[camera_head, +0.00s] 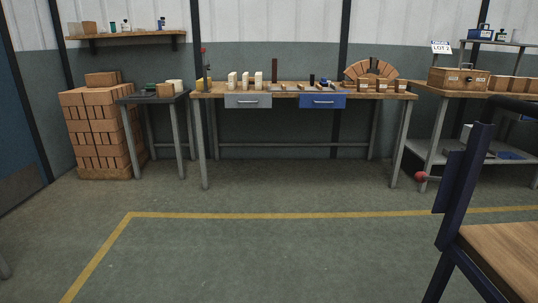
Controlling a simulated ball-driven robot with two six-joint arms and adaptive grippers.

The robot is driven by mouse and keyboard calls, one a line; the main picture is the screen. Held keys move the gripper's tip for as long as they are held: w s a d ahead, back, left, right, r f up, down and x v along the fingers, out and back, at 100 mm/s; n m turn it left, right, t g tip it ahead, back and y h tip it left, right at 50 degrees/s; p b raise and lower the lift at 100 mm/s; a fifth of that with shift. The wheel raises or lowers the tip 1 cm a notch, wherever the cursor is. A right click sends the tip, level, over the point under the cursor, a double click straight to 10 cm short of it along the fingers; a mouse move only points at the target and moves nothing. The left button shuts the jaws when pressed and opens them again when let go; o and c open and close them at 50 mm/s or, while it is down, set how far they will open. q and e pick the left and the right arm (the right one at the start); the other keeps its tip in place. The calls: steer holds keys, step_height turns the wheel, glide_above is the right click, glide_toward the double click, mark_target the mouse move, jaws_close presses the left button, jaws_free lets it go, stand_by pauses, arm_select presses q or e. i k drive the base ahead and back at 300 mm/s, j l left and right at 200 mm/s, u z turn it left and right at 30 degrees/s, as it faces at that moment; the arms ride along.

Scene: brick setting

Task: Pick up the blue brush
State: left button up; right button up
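No brush can be made out for certain at this distance. A small blue item (323,83) lies on the wooden workbench (212,93) across the room, beside a small dark upright item (311,79). It is too small to tell whether it is the blue brush. Neither of my grippers is in view.
The bench has a grey drawer (247,101) and a blue drawer (322,101), both shut. Cream blocks (245,80) and a brick arch (371,70) stand on it. A brick stack (95,130) stands left. A dark-framed wooden seat (505,255) is near right. Open floor (270,250) lies ahead.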

mark_target(324, 82)
steer(key=i, duration=0.6)
steer(key=i+j+z, duration=0.15)
steer(key=i, duration=0.45)
steer(key=i+j, duration=0.15)
steer(key=i, duration=0.5)
steer(key=i+j+z, duration=0.15)
steer(key=i, duration=0.45)
steer(key=i+l+z, duration=0.1)
steer(key=i+z, duration=0.3)
steer(key=i, duration=0.35)
steer(key=i+j+z, duration=0.1)
steer(key=i+z, duration=0.35)
steer(key=i, duration=0.3)
